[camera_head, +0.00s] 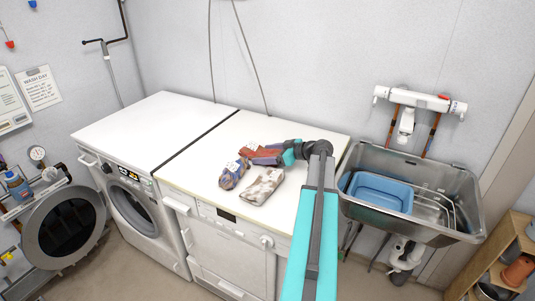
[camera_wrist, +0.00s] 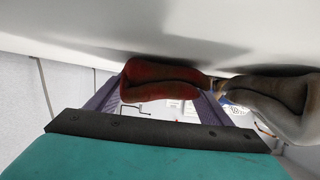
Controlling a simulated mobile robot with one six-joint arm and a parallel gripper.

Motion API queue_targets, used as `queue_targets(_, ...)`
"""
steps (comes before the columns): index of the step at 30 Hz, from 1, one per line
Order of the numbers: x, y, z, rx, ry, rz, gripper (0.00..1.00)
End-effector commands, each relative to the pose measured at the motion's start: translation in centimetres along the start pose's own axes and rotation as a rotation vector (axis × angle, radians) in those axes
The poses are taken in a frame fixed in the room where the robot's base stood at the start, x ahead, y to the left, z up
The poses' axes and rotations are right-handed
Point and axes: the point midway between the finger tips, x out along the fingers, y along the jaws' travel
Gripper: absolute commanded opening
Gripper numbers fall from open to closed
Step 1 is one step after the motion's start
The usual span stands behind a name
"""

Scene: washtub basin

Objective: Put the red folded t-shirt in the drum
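The red folded t-shirt (camera_head: 262,154) lies on the white top of the middle appliance, behind two other folded garments. My gripper (camera_head: 282,158) is at its right end, low over the top, with my teal arm reaching in from the front. In the wrist view the t-shirt (camera_wrist: 158,72) fills the gap between the two purple fingers (camera_wrist: 160,92). I cannot tell whether they press on it. A front-loading washer (camera_head: 130,190) with a round porthole stands at the left. A large round grey rim with a dark centre (camera_head: 62,228) is farther left; which holds the drum is unclear.
A blue-purple folded garment (camera_head: 234,174) and a grey-white one (camera_head: 262,186) lie close in front of the t-shirt. A steel sink (camera_head: 462,205) with a blue basin (camera_head: 381,192) is at the right. The washer's white top (camera_head: 155,130) is clear.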

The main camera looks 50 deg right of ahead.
Motion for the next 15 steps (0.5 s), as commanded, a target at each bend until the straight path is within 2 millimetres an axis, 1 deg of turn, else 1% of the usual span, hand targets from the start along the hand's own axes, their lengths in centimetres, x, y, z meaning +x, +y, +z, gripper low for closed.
queue_targets(13,-0.15,0.01,-0.30,0.000,0.000,0.000,0.73)
queue_targets(15,-0.75,0.05,-0.09,0.000,0.000,0.002,0.73)
